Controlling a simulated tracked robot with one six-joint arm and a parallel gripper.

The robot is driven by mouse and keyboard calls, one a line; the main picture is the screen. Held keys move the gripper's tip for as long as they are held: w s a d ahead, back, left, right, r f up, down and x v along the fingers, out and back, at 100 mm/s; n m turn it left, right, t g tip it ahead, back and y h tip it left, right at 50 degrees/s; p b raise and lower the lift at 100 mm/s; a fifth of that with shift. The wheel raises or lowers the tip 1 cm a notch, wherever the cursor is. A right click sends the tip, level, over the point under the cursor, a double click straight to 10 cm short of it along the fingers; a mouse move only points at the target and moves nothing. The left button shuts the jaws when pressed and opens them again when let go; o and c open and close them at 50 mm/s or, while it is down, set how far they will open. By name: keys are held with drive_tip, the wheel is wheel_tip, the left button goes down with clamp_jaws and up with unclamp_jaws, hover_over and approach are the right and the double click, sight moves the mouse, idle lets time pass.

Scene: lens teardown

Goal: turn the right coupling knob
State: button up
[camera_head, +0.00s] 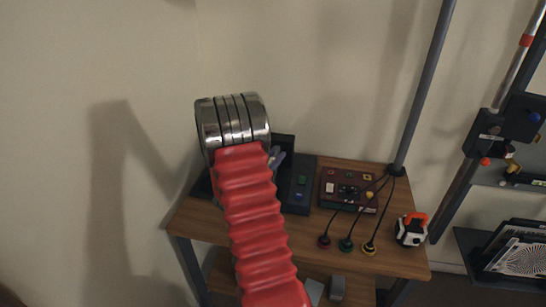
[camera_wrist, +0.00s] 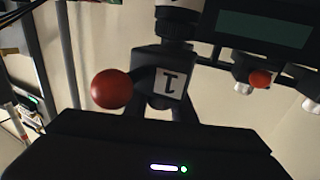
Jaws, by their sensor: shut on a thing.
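In the wrist view, the tips of my gripper (camera_wrist: 160,112) meet a black part marked 1 (camera_wrist: 165,85) and are shut on it. A red ball knob (camera_wrist: 111,89) sits just left of this part, outside the fingers. A smaller red knob (camera_wrist: 260,79) is on a pale fitting further right. I cannot tell which of these is the right coupling knob. In the head view, my red-sleeved arm covers the middle, and a bit of my gripper shows beside a dark unit (camera_head: 284,144) at the back of the bench. The held part is hidden there.
The wooden bench (camera_head: 200,218) carries a maroon control box (camera_head: 345,190), corded red, green and yellow plugs, and an orange-and-white device (camera_head: 411,230). A grey pole (camera_head: 425,85) rises at the back right. A dark-screened panel (camera_wrist: 262,30) is close at the wrist view's upper right.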

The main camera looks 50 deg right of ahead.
drive_tip(key=shift+s+a+m+g+y, duration=0.1)
drive_tip(key=shift+s+m+g+y, duration=0.2)
drive_tip(key=shift+m+g, duration=0.8)
drive_tip(key=shift+s+m+g+y, duration=0.2)
drive_tip(key=shift+m+g, duration=0.45)
drive_tip(key=shift+g, duration=0.9)
drive_tip(key=shift+s+a+m+g+y, duration=0.1)
drive_tip(key=shift+s+m+g+y, duration=0.2)
drive_tip(key=shift+m+g, duration=0.8)
drive_tip(key=shift+n+g, duration=0.25)
drive_tip(key=shift+g, duration=0.1)
drive_tip(key=o, duration=1.1)
drive_tip(key=shift+c, duration=0.2)
drive_tip(key=v, duration=1.3)
drive_tip(key=shift+a, duration=0.35)
drive_tip(key=shift+f, duration=0.15)
